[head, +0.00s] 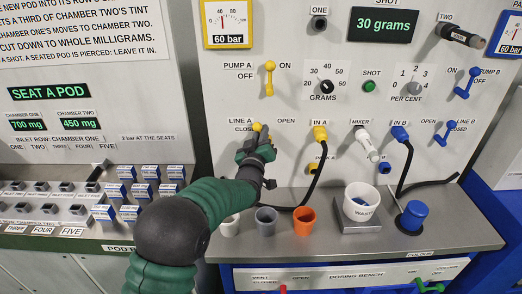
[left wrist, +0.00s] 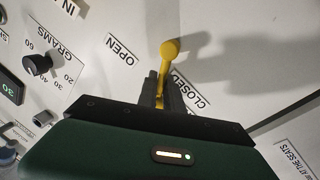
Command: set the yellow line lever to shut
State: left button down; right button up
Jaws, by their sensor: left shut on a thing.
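The yellow line lever (head: 257,127) of LINE A is on the upright panel, between a CLOSED label at its left and an OPEN label at its right. In the left wrist view the lever's round yellow knob (left wrist: 169,49) sticks out past the fingertips, between the OPEN (left wrist: 123,49) and CLOSED (left wrist: 190,90) labels. My left gripper (head: 256,143) is shut on the lever's stem; its dark fingers (left wrist: 160,92) lie on both sides of it. They hide the lower stem and pivot. I cannot tell exactly which end the lever rests at. My right gripper is not in view.
Right of my arm, a yellow IN A fitting (head: 320,133) carries a black hose. Below stand a grey cup (head: 266,219), an orange cup (head: 304,222), a white waste cup (head: 362,210) and a blue-topped pot (head: 412,215). The yellow PUMP A lever (head: 269,80) is above.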

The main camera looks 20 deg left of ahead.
aim_at(251, 136)
pick_arm(q)
jog(key=a+f+n+y+b, duration=0.1)
jog(key=n+b, duration=0.2)
jog(key=b, duration=0.1)
jog(key=a+f+n+y+b, duration=0.1)
jog(key=n+b, duration=0.3)
jog(key=b, duration=0.1)
jog(key=a+f+n+t+y+b, duration=0.1)
jog(key=n+b, duration=0.3)
jog(key=shift+s+f, duration=0.2)
jog(key=shift+s, duration=0.15)
jog(key=n+b, duration=0.2)
jog(key=shift+a+f+n+y+b, duration=0.1)
jog(key=shift+f+n+y+b, duration=0.2)
jog(key=shift+f+n+b, duration=0.1)
jog(key=shift+f+n, duration=0.1)
jog(key=shift+n, duration=0.2)
jog(key=shift+f, duration=0.15)
jog(key=c, duration=1.5)
grip_release()
jog(key=shift+s+a, duration=0.15)
jog(key=shift+s, duration=0.05)
jog(key=v, duration=1.6)
jog(key=shift+s+d, duration=0.25)
jog(key=shift+s, duration=0.15)
